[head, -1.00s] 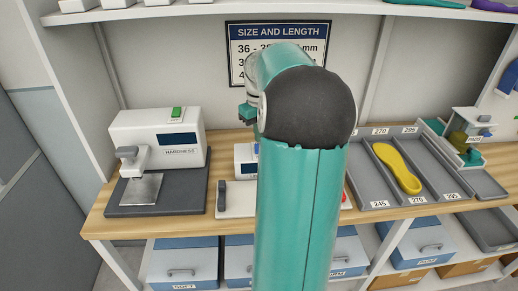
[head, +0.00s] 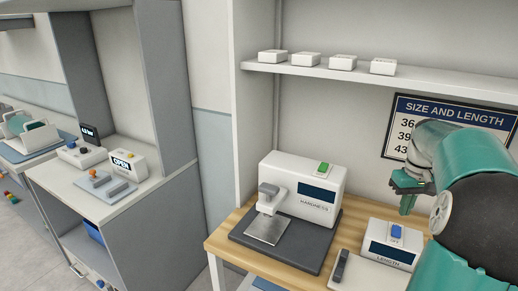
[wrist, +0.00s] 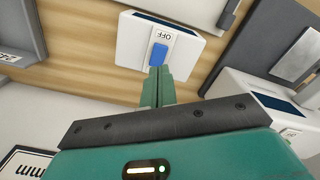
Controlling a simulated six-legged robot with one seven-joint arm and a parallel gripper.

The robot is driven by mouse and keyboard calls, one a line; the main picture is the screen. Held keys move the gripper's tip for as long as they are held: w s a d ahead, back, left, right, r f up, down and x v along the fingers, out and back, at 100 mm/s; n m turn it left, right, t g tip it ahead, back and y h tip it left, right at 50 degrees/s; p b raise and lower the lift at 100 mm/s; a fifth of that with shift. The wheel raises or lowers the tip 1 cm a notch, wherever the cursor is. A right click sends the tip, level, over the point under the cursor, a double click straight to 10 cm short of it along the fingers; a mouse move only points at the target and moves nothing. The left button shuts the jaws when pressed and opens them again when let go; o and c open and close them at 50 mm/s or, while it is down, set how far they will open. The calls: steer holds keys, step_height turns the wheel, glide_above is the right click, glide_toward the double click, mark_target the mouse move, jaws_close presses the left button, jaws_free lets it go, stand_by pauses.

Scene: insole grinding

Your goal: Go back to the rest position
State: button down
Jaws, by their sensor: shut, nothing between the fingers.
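My gripper (head: 405,200) is at the right of the head view, held in the air above the bench and in front of the size sign. In the wrist view its two teal fingers (wrist: 158,88) are together with nothing between them. Below and beyond the fingertips is the white length device (wrist: 185,45), with a blue switch marked OFF. The same length device (head: 392,245) stands on the bench in the head view. My arm hides the right part of the bench.
The white hardness tester (head: 305,190) with a green switch stands on a grey base on the wooden bench (head: 235,240). A shelf (head: 345,83) above holds several white boxes. The size and length sign (head: 440,112) hangs behind. Another station (head: 110,185) stands at the left.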

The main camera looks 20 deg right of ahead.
steer(key=shift+a, duration=0.1)
steer(key=w+a+r+n+t+h, duration=0.1)
steer(key=a+r, duration=0.1)
steer(key=a, duration=0.9)
steer(key=w+a+r+n+t+h, duration=0.1)
steer(key=w+a+r, duration=0.15)
steer(key=a, duration=0.75)
steer(key=s+a+f+t, duration=0.1)
steer(key=s+a, duration=0.2)
steer(key=a, duration=0.3)
steer(key=s+a+f+n+t+y, duration=0.1)
steer(key=s+a, duration=0.3)
steer(key=a, duration=0.3)
steer(key=s+a+f+t+y, duration=0.1)
steer(key=s+a, duration=0.3)
steer(key=a, duration=0.3)
steer(key=shift+f+n+t, duration=0.25)
steer(key=shift+n+t, duration=0.05)
steer(key=shift+n, duration=0.1)
